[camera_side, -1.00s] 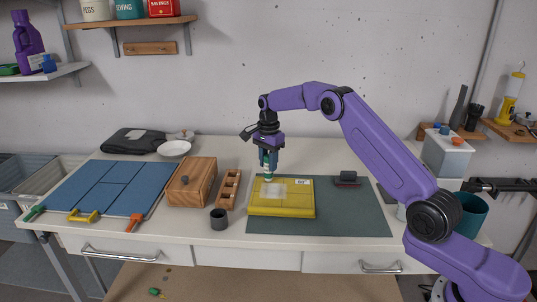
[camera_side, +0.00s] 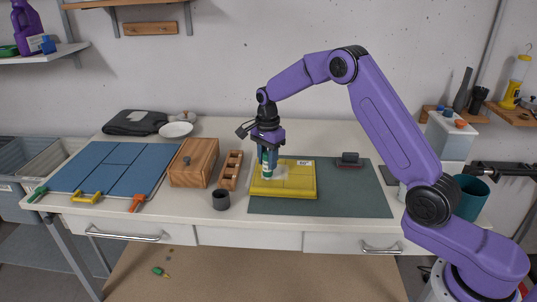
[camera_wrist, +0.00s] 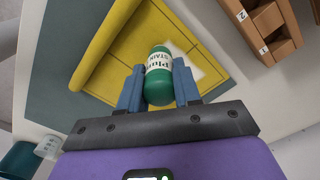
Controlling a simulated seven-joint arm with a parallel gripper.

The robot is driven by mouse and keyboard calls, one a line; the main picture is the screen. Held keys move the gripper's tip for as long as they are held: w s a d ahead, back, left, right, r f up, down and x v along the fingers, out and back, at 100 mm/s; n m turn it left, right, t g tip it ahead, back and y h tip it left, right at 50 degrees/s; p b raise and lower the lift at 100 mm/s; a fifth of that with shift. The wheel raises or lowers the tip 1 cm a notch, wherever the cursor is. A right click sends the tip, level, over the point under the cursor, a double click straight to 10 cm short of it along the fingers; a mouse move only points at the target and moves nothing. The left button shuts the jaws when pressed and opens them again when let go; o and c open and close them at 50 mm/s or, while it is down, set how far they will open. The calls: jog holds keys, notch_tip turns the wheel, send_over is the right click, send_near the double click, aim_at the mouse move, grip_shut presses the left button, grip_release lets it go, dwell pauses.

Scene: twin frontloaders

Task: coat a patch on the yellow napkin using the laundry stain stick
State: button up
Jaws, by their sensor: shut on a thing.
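The yellow napkin (camera_side: 295,186) lies flat on a dark green mat, with folds or seams on its top. My gripper (camera_side: 268,160) is above the napkin's left part, shut on the laundry stain stick (camera_side: 266,168). The stick is a green and white tube, held about upright with its lower end at or just above the cloth; contact is unclear. In the wrist view, the stick (camera_wrist: 158,75) sits between the blue fingers (camera_wrist: 157,88), its label partly readable. A whitish patch (camera_wrist: 205,68) shows on the napkin beside it. The stick hides part of the napkin.
The green mat (camera_side: 350,200) has free room right of the napkin. A dark brush-like block (camera_side: 349,159) sits at its back right. A wooden slotted rack (camera_side: 231,170), dark cup (camera_side: 221,199) and wooden box (camera_side: 194,162) stand left. A blue folded board (camera_side: 110,172) lies further left.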

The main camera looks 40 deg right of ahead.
jog(key=shift+s+a, duration=0.4)
jog(key=shift+s+d, duration=0.25)
jog(key=shift+d, duration=0.05)
jog(key=shift+w+d, duration=0.1)
jog(key=shift+d, duration=0.45)
jog(key=shift+w+d, duration=2.95)
jog(key=shift+d, duration=0.4)
jog(key=shift+s+d, duration=0.4)
jog(key=shift+s, duration=0.1)
jog(key=shift+s+a, duration=0.5)
jog(key=shift+a, duration=0.2)
jog(key=shift+s+a, duration=2.85)
jog(key=shift+a, duration=0.15)
jog(key=shift+s+d, duration=0.4)
jog(key=shift+d, duration=0.25)
jog(key=shift+w+d, duration=3.2)
jog(key=shift+d, duration=0.15)
jog(key=shift+w+d+r, duration=0.1)
jog(key=shift+w+d, duration=0.05)
jog(key=shift+w, duration=0.05)
notch_tip(320, 180, up, 8)
